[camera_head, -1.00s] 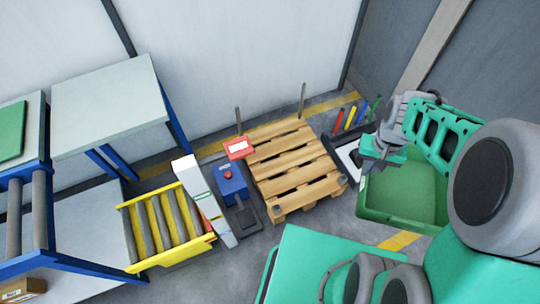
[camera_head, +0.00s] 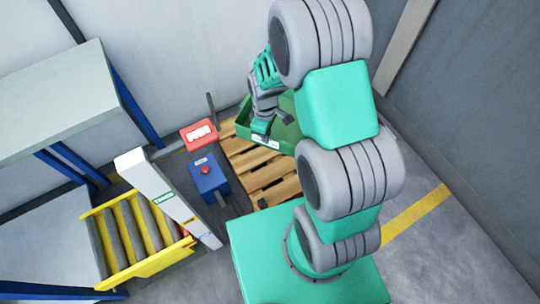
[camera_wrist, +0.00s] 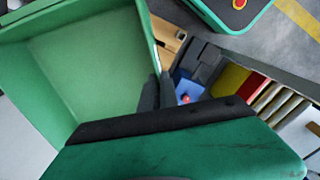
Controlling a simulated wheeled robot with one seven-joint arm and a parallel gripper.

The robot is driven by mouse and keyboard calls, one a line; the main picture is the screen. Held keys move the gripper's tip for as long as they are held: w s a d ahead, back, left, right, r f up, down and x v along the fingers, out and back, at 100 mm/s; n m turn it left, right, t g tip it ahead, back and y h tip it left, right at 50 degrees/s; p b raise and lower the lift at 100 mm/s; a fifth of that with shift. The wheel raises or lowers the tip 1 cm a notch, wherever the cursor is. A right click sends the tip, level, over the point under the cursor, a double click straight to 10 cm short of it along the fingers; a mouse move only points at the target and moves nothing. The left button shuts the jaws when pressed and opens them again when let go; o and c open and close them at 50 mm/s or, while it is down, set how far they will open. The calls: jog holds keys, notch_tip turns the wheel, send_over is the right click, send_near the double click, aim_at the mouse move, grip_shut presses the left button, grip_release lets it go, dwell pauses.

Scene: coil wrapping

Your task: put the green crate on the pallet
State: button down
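The green crate (camera_head: 294,104) is over the far part of the wooden pallet (camera_head: 272,180) in the head view; whether it rests on the slats or hangs just above them I cannot tell. My gripper (camera_head: 266,122) is at the crate's near-left side. In the wrist view, the open crate (camera_wrist: 90,70) fills the upper left, and its side wall runs down between the dark fingers of my gripper (camera_wrist: 158,93), which look shut on it. A pallet plank (camera_wrist: 166,34) shows just beside that wall. My arm hides part of the crate and pallet.
A blue box with a red button (camera_head: 208,176) and a red box (camera_head: 199,134) stand left of the pallet. A white panel (camera_head: 165,195) and a yellow roller conveyor (camera_head: 138,238) are farther left. A grey table (camera_head: 60,95) stands at upper left. Floor at right is clear.

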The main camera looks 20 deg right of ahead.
notch_tip(320, 180, down, 26)
jog(key=w+r+n+b, duration=0.1)
jog(key=w+n+b, duration=0.1)
jog(key=n+b, duration=0.8)
jog(key=shift+w+d+f+b, duration=1.25)
jog(key=shift+w+d+f, duration=0.5)
jog(key=shift+f, duration=0.65)
jog(key=shift+w+d+f+b, duration=1.4)
jog(key=shift+d+f, duration=0.4)
jog(key=shift+f, duration=0.55)
jog(key=shift+w+d+f+b, duration=1.15)
jog(key=shift+w+d+f, duration=0.65)
jog(key=shift+f, duration=0.6)
jog(key=c, duration=1.6)
grip_release()
jog(key=shift+s+r, duration=0.1)
